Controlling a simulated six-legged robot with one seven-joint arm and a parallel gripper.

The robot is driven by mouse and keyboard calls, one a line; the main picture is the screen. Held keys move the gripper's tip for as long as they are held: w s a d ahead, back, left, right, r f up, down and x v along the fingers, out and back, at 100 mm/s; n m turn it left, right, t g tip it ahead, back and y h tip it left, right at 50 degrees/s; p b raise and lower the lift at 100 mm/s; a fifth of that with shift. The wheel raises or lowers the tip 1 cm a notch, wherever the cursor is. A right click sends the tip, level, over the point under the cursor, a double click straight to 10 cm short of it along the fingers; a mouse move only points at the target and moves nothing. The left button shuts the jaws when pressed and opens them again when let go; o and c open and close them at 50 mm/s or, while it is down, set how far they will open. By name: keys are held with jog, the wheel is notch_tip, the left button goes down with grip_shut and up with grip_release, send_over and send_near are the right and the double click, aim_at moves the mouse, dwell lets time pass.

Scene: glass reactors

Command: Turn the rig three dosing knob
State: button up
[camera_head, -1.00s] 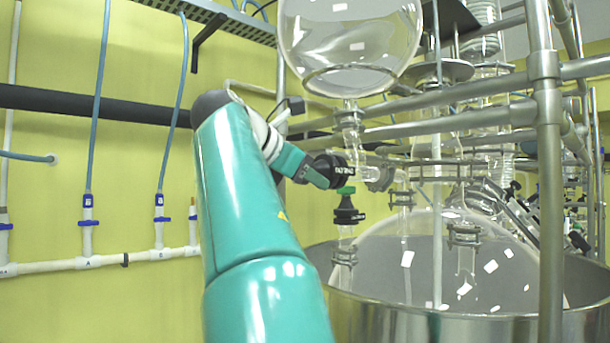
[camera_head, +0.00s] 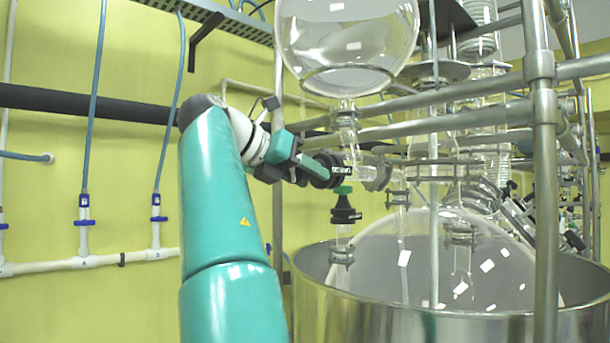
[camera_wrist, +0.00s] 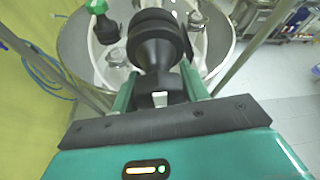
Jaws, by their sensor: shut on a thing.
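The black dosing knob (camera_head: 339,168) sits on the side of the glass valve under the large round flask. In the wrist view the black knob (camera_wrist: 157,42) stands between my two teal fingers, its narrow end toward the palm. My gripper (camera_head: 322,170) is shut on the knob from the left; it also shows in the wrist view (camera_wrist: 158,78). The fingers lie along both sides of the knob. The knob's far side and its joint to the glass are hidden in the wrist view.
A black fitting with a green top (camera_head: 345,211) hangs just below the knob. The round glass flask (camera_head: 350,45) is above. Steel rails (camera_head: 460,93) and a post (camera_head: 546,180) stand right. A steel bath (camera_head: 430,325) is below. The left side is open to the yellow wall.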

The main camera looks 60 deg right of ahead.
jog(key=o, duration=1)
jog(key=w+a+r, duration=0.1)
jog(key=w+a, duration=0.3)
jog(key=a, duration=1)
jog(key=shift+w, duration=0.2)
jog(key=shift+r, duration=0.1)
